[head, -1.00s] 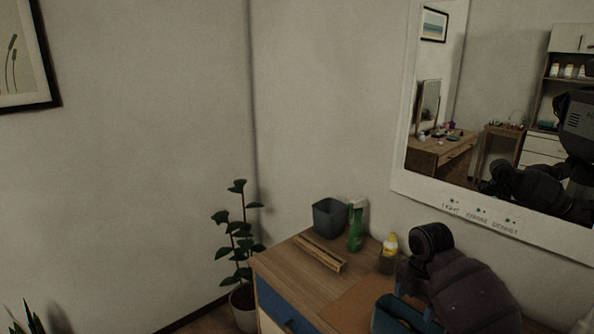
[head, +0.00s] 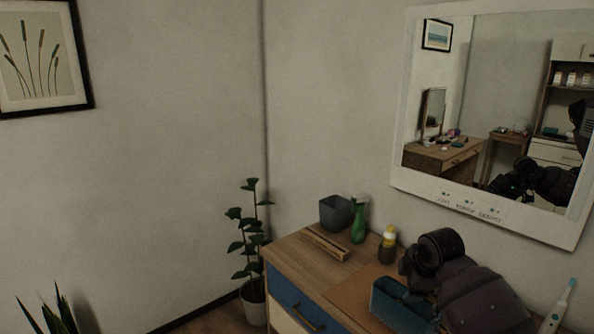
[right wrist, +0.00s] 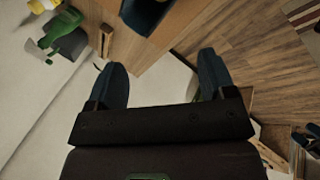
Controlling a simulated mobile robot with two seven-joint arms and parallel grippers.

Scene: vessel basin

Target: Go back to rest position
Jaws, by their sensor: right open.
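My right arm (head: 468,292) reaches in from the lower right of the head view, beside the dresser. In the right wrist view my right gripper (right wrist: 163,68) has its two dark fingers wide apart, with nothing between them. Pale wall and wood floor show beyond the fingers. In the head view my right gripper's fingertips cannot be made out clearly. My left gripper is in neither view.
A toothbrush (head: 562,308) stands at right. A plant (head: 250,245) fills the corner; a mirror (head: 400,150) hangs above.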

